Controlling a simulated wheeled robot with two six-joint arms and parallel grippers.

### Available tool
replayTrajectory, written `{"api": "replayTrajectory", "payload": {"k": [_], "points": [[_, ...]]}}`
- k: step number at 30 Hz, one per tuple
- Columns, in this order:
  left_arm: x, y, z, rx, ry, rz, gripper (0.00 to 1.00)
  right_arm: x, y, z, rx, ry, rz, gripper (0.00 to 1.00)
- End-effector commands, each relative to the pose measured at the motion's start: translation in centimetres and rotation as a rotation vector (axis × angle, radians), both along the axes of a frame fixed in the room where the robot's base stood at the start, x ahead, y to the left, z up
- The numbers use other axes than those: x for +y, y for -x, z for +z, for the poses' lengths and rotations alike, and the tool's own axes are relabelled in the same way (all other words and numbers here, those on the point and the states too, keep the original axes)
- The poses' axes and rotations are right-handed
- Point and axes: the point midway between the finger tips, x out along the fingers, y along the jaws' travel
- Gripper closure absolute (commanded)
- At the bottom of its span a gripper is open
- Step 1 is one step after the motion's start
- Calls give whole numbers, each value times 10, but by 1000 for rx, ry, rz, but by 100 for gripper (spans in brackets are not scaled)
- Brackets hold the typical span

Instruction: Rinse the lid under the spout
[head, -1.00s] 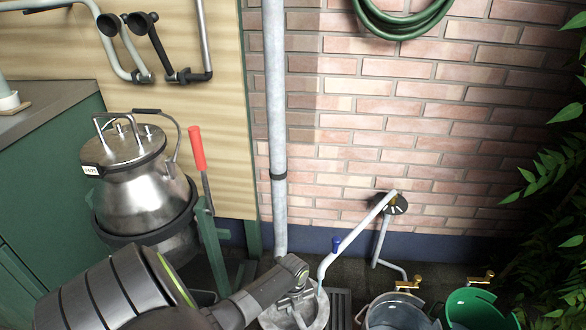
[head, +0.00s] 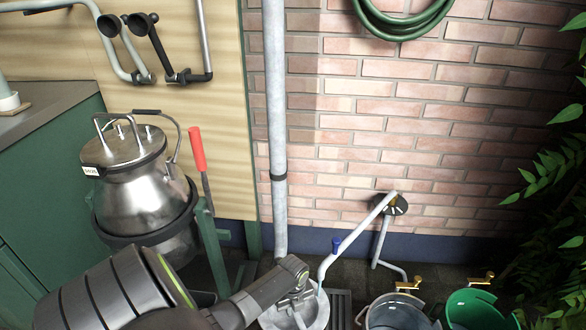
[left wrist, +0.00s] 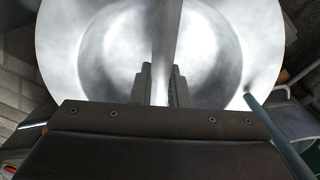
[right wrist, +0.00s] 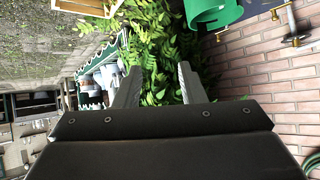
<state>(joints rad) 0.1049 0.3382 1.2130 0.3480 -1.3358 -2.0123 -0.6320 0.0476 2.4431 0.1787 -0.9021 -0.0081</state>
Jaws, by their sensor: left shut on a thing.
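The lid (head: 315,314) is a round grey metal disc at the bottom middle of the head view. My left gripper (head: 299,298) is shut on its upright bar handle. In the left wrist view the lid (left wrist: 215,45) fills the top, with the handle between the two fingers (left wrist: 160,82). The spout (head: 345,243) is a pale bent pipe with a blue lever, coming from the wall. Its end is over the lid's right rim, with a pale bluish strip below it that may be water. My right gripper (right wrist: 155,88) is open and empty, seen only in the right wrist view.
A steel churn (head: 140,195) in a green stand with a red-handled lever (head: 197,150) is on the left. A grey bucket (head: 395,315) and a green bucket (head: 475,312) stand to the right under brass taps. A brick wall (head: 350,120) closes the back.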

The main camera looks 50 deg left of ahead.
Motion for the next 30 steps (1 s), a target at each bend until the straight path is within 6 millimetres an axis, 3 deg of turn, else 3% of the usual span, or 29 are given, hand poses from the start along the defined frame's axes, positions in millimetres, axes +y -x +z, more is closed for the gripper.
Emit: {"api": "replayTrajectory", "payload": {"k": [14, 30], "points": [[0, -1, 2, -2, 0, -1, 100, 0, 2, -3, 18, -1, 1, 64], [-8, 8, 4, -2, 0, -1, 100, 8, 35, -34, 248, -50, 18, 64]]}}
